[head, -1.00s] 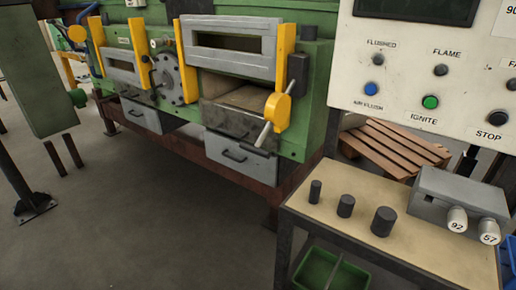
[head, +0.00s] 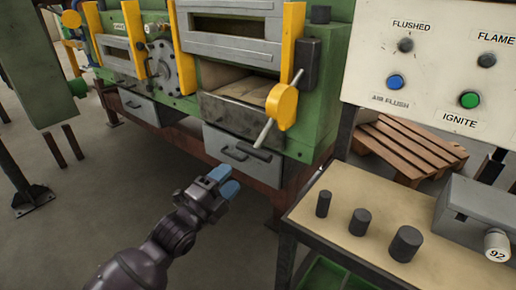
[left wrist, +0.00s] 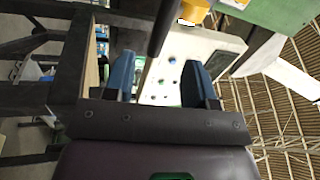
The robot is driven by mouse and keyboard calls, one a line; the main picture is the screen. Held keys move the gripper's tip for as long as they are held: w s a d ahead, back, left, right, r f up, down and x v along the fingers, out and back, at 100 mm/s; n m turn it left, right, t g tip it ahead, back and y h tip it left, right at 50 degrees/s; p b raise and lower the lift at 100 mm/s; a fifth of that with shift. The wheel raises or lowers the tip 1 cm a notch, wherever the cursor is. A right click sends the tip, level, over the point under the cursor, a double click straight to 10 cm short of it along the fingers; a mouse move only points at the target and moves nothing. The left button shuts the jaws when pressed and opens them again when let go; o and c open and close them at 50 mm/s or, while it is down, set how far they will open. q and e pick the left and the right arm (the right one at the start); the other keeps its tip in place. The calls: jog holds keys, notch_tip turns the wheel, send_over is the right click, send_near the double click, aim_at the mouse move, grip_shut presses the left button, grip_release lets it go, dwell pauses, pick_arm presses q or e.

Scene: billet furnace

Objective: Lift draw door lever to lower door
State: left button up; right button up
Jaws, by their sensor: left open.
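The door lever (head: 266,133) is a thin grey rod on a yellow hub (head: 283,105) at the right side of the furnace's right opening. Its end slants down to the left. The grey door (head: 230,47) with a window slot sits above that opening (head: 238,80), which is uncovered. My left gripper (head: 228,181) is open and empty, below and left of the lever, apart from it. In the left wrist view its blue fingers (left wrist: 158,82) are spread. A yellow part (left wrist: 205,10) and a dark rod (left wrist: 165,27) show at the top there. My right gripper is out of view.
A bench (head: 340,242) with several dark billets (head: 359,222) stands at right, under a white control panel (head: 430,65). Grey drawers (head: 242,152) lie under the furnace. A wooden pallet (head: 412,148) is behind. Floor left of my arm is clear.

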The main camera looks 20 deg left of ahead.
aim_at(254, 152)
pick_arm(q)
jog(key=shift+m, duration=0.7)
jog(key=x, duration=0.5)
jog(key=b+x, duration=0.1)
jog(key=x, duration=0.4)
jog(key=shift+w+d+r, duration=0.15)
jog(key=shift+r, duration=0.1)
jog(key=shift+f, duration=0.1)
grip_shut()
